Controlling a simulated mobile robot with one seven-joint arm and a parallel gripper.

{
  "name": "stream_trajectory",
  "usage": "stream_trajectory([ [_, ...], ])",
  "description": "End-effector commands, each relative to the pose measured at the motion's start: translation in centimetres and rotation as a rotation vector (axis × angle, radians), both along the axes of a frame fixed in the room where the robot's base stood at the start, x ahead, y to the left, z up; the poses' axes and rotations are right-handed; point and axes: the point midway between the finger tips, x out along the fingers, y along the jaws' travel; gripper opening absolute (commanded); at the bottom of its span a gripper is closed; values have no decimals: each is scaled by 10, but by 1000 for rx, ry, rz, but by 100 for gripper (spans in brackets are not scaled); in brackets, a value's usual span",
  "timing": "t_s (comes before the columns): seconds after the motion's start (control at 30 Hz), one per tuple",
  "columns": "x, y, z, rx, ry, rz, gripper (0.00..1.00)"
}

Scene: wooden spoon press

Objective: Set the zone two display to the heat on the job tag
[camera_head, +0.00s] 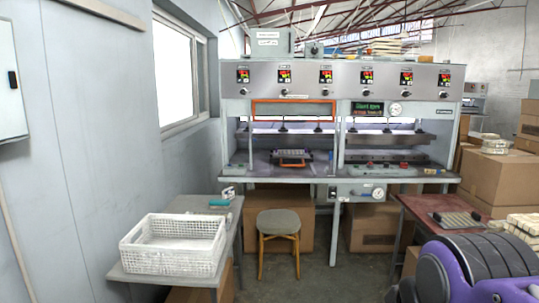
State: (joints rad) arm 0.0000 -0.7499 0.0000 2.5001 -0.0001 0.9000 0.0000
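A grey press machine (300,92) stands against the back. Its upper steel panel carries a row of several small displays with red, yellow and green digits. The leftmost display (243,75) and the second display from the left (285,76) sit above the left bay. The third display (325,76) is near the middle. The digits and zone labels are too small to read, so I cannot tell which is zone two. I cannot make out a job tag for certain. My gripper is out of view; a purple and black part of my arm fills the lower right corner.
A white basket (175,245) sits on a grey side table (150,275) at left. A stool (279,222) stands before the press. A reddish table (425,207) with a dark rack is at right. Cardboard boxes (485,175) stand behind it. Some floor is free around the stool.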

Motion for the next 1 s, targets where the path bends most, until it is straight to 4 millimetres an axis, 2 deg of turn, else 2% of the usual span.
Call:
stream_trajectory([
  [0.93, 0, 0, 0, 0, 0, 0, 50],
  [1.0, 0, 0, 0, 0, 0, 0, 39],
])
